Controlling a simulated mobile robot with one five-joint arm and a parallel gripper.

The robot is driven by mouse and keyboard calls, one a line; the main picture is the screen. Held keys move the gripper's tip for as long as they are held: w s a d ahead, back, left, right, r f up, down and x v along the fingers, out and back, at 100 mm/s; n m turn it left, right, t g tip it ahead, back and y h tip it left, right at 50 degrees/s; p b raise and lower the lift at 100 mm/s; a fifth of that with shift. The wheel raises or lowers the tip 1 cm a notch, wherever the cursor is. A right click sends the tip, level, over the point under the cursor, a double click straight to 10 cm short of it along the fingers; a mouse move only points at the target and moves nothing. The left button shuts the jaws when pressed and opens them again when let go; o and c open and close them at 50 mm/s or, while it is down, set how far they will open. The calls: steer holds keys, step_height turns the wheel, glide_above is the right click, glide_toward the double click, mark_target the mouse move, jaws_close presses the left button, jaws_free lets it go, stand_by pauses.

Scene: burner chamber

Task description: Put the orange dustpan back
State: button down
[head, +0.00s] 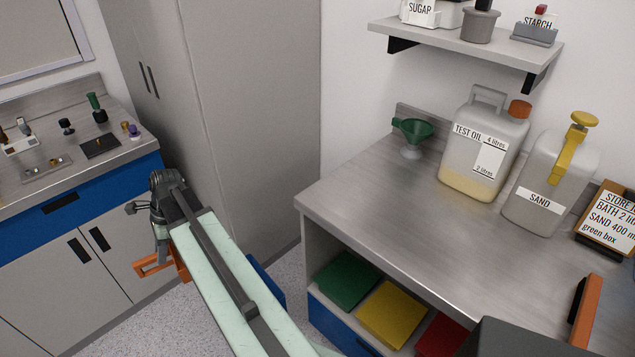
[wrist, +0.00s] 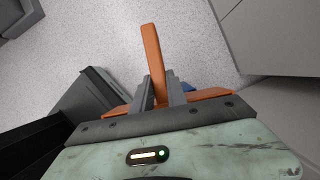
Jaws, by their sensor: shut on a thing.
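The orange dustpan (head: 153,267) is at the end of my arm in the head view, low in front of the left cabinets and above the floor. My gripper (head: 162,243) is shut on it. In the wrist view its orange bar (wrist: 153,50) stands up between the two grey fingers of my gripper (wrist: 160,88). More orange parts (wrist: 218,95) spread to either side behind the gripper's edge. The rest of the dustpan is hidden by my gripper.
A steel-topped bench (head: 380,200) stands at right, with green, yellow (head: 391,312) and red boxes below. Tall grey cabinets (head: 245,120) stand behind. A blue-fronted bench (head: 75,195) is at left. An orange-and-black thing (head: 588,312) is at lower right. Speckled floor (wrist: 80,45) lies between.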

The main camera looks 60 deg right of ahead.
step_height(320, 180, up, 23)
steer(key=p, duration=2)
